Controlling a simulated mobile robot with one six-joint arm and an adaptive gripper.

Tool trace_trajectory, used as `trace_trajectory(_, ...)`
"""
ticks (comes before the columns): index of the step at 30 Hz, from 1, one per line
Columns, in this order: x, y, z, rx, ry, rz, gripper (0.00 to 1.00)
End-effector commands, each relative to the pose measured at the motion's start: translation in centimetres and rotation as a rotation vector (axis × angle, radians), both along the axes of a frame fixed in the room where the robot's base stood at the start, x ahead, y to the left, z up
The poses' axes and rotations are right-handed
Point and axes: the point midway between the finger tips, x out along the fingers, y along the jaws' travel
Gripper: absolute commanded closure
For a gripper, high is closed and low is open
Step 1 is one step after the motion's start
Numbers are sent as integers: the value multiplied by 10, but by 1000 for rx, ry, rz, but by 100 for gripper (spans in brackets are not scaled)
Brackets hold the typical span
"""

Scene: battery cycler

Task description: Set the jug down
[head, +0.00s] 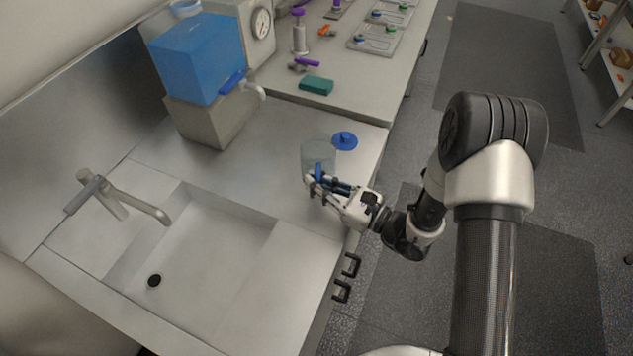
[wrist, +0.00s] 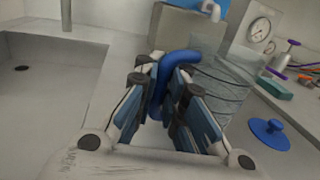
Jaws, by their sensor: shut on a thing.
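The jug (head: 317,152) is a clear, greyish cylinder with a blue handle (wrist: 165,80). It is at the counter's right part in the head view, and it also shows in the wrist view (wrist: 216,85). My gripper (head: 318,184) is shut on the blue handle, with a finger on each side of it in the wrist view (wrist: 165,105). The jug looks upright. Its base is partly hidden by my gripper, and I cannot tell whether it touches the counter.
A blue lid (head: 344,140) lies on the counter (head: 270,150) beside the jug. A blue tank with a tap (head: 200,58) stands on a grey block behind. The sink (head: 195,260) is to the left. The counter between tank and jug is clear.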

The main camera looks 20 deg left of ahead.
Motion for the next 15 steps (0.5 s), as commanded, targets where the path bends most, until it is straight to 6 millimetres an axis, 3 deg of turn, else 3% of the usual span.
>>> trace_trajectory(11,0,0,-8,1,-1,0,100)
trace_trajectory(12,0,0,-7,1,-1,0,90)
trace_trajectory(15,0,0,-7,1,-1,0,83)
